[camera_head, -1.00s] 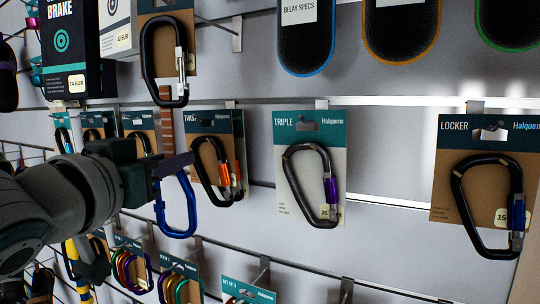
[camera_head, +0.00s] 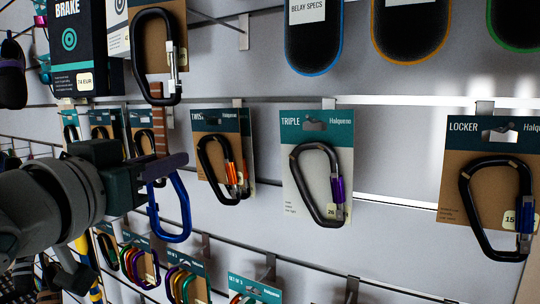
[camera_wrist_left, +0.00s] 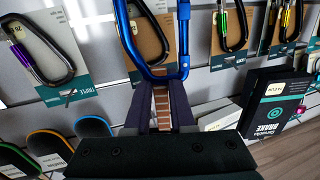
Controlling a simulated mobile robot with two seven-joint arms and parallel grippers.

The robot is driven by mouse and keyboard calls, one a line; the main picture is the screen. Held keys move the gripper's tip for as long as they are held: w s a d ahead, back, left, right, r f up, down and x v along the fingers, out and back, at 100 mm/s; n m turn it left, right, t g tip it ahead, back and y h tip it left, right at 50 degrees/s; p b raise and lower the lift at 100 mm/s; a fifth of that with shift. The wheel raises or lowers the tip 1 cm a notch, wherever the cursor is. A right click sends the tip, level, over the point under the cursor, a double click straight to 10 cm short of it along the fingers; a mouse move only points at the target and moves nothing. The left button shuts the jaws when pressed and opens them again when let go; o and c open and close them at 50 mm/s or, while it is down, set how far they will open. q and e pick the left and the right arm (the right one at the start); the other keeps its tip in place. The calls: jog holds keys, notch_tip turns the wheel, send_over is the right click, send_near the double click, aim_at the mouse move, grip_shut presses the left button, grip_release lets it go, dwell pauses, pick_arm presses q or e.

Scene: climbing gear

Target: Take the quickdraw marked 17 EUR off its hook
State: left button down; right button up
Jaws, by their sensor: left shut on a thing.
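The quickdraw shows as a blue carabiner (camera_head: 184,205) below a brown striped strap (camera_head: 159,132). My left gripper (camera_head: 165,168) is shut on it where strap and carabiner meet. In the left wrist view, the strap (camera_wrist_left: 161,108) runs between the two dark fingers (camera_wrist_left: 160,98), with the blue carabiner (camera_wrist_left: 184,45) beyond them. The strap's upper end passes out of sight near a large black carabiner, so I cannot tell whether it touches a hook. No 17 EUR mark is readable. My right gripper is not in view.
A black carabiner on a card (camera_head: 142,60) hangs just above the strap. The TWIST (camera_head: 236,126), TRIPLE (camera_head: 290,140) and LOCKER (camera_head: 462,140) cards hang to the right. Multicoloured carabiner sets (camera_head: 190,283) hang below. A dark BRAKE box (camera_head: 88,50) stands upper left.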

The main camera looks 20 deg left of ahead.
pick_arm(q)
jog(key=shift+s+a+r+p, duration=0.1)
jog(key=shift+s+p, duration=0.1)
jog(key=shift+s, duration=1.2)
jog(key=shift+s+a+r+p, duration=0.1)
jog(key=shift+s+p, duration=0.1)
jog(key=shift+s, duration=1.2)
